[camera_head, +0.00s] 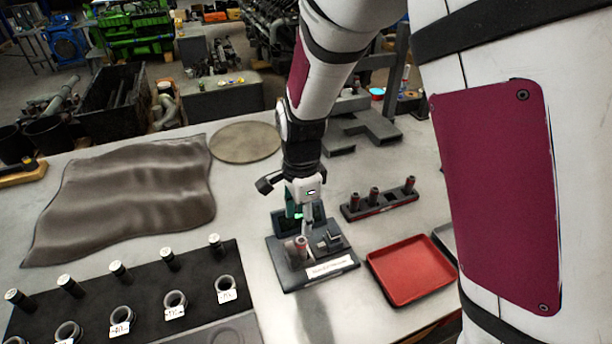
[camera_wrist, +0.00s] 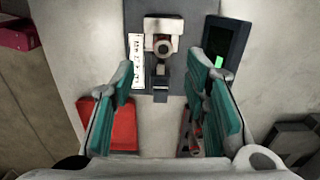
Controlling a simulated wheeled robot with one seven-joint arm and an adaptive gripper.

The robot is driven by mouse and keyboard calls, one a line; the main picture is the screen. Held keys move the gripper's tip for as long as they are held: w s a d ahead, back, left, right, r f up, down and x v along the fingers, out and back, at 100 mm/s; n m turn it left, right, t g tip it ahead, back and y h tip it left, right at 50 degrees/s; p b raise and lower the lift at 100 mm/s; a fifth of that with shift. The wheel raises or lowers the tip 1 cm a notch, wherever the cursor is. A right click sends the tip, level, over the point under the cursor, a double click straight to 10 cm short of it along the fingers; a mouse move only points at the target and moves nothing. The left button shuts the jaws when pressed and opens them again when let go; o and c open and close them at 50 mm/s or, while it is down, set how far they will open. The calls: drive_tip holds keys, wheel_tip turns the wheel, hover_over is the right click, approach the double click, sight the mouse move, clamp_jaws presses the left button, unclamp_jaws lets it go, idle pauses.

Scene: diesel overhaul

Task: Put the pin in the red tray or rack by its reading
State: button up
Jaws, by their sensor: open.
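A small pin (camera_head: 301,244) with a reddish side stands in the grey measuring fixture (camera_head: 290,279). In the wrist view a round end, which looks like the pin's top (camera_wrist: 164,46), shows on the fixture. My gripper (camera_head: 302,222) is just above and behind the fixture. In the wrist view my gripper (camera_wrist: 165,85) is open, its teal pads apart with nothing held between them. A dark box with a green display (camera_wrist: 222,50) stands at the fixture's side; its reading is not legible. The red tray (camera_head: 412,270) is empty, right of the fixture. The rack (camera_head: 381,206) behind it holds several dark red pins.
A black mat (camera_head: 60,300) at front left bears several upright pins and labelled rings. A crumpled brown cloth (camera_head: 125,195) and a round disc (camera_head: 245,142) lie behind. Grey metal blocks (camera_head: 360,130) stand beyond the rack. Bare table lies between cloth and fixture.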

sight(301, 240)
drive_tip(key=shift+w+f, duration=0.35)
drive_tip(key=shift+f, duration=0.55)
wheel_tip(301, 240, down, 5)
drive_tip(key=b, duration=0.4)
drive_tip(key=shift+f, duration=0.1)
drive_tip(key=shift+f+b, duration=0.55)
drive_tip(key=shift+f, duration=1)
drive_tip(key=shift+s, duration=0.1)
clamp_jaws()
drive_tip(key=shift+r, duration=0.1)
drive_tip(key=shift+r+p, duration=1.8)
drive_tip(key=shift+r, duration=0.8)
